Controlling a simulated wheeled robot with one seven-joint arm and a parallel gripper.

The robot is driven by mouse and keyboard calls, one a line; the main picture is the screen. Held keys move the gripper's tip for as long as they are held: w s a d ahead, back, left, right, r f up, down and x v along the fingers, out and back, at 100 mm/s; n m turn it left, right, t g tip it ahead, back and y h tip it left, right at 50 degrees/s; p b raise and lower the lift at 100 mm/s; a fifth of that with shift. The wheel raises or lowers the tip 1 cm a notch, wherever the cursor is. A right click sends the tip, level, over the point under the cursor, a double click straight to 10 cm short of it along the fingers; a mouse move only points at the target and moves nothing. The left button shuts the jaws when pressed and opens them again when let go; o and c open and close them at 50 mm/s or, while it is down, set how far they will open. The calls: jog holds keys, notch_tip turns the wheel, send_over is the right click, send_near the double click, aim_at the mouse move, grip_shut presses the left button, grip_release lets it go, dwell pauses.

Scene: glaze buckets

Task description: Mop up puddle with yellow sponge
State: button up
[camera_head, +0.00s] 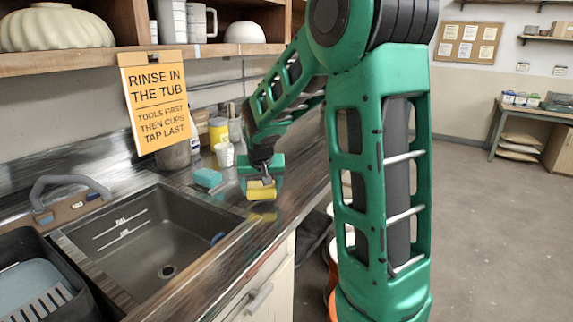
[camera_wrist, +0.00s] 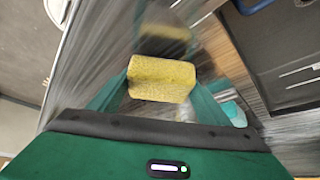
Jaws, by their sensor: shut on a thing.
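The yellow sponge (camera_head: 262,190) is between the fingers of my gripper (camera_head: 261,184), over the metal counter to the right of the sink. In the wrist view the sponge (camera_wrist: 162,79) sits between the two green fingers of my gripper (camera_wrist: 162,85), which is shut on it. The sponge looks close to the counter top; I cannot tell whether it touches. A darker yellowish patch shows on the counter beyond the sponge in the wrist view; it looks like a reflection. I cannot make out the puddle clearly in either view.
A teal sponge (camera_head: 208,178) lies on the counter left of my gripper. The sink basin (camera_head: 150,245) is to the left, with a faucet (camera_head: 62,190). A white cup (camera_head: 225,155) and a yellow container (camera_head: 218,131) stand behind. An orange sign (camera_head: 158,100) hangs above.

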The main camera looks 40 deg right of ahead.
jog(key=shift+r, duration=2.9)
jog(key=shift+s, duration=0.1)
